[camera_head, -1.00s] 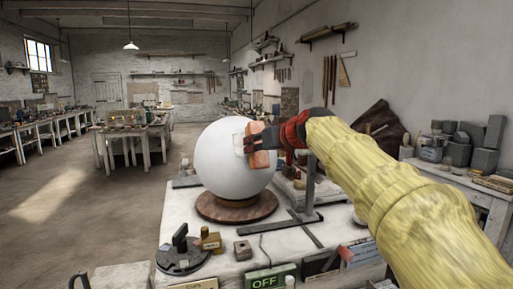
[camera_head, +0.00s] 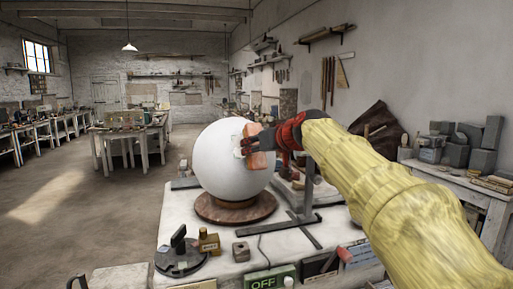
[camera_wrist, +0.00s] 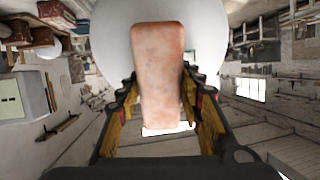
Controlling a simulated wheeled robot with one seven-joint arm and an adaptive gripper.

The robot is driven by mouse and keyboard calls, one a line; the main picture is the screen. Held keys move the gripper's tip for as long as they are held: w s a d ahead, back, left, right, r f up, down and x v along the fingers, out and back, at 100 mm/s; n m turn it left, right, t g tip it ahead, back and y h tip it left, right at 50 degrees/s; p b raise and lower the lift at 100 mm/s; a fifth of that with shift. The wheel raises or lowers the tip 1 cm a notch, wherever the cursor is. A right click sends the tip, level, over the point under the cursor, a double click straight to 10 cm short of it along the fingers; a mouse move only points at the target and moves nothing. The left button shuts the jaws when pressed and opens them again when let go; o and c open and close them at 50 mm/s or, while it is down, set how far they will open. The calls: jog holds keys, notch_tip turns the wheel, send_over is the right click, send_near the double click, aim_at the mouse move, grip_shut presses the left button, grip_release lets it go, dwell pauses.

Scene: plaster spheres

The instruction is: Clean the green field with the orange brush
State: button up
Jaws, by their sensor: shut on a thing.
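My gripper (camera_head: 252,143) is shut on the orange brush (camera_head: 262,160), in front of the right upper side of a large white sphere (camera_head: 225,172). The brush's pale underside faces the sphere; I cannot tell whether it touches. In the wrist view the brush (camera_wrist: 158,60) is a worn pinkish-orange block between the fingers of my gripper (camera_wrist: 158,88), with the white sphere (camera_wrist: 105,45) behind it.
The sphere rests on a round wooden base (camera_head: 235,210) on a white worktable (camera_head: 215,262). A dark metal stand (camera_head: 302,205) is close at its right. A black round tool (camera_head: 180,255), small blocks and a green OFF sign (camera_head: 262,281) are in front. Open floor lies left.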

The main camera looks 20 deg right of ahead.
jog(key=shift+w, duration=0.25)
jog(key=shift+f, duration=0.1)
jog(key=shift+s+f+b, duration=0.25)
jog(key=shift+s+f, duration=0.05)
jog(key=shift+f, duration=0.2)
jog(key=shift+s+f+b, duration=0.2)
jog(key=shift+s+f, duration=0.05)
jog(key=shift+f, duration=0.2)
jog(key=shift+w+r+p, duration=0.35)
jog(key=shift+r+p, duration=0.25)
jog(key=shift+r, duration=0.1)
jog(key=shift+w+r+p, duration=0.3)
jog(key=shift+r+p, duration=0.35)
jog(key=shift+w+r+p, duration=0.35)
jog(key=shift+r+p, duration=0.25)
jog(key=shift+r, duration=0.1)
jog(key=shift+f, duration=0.2)
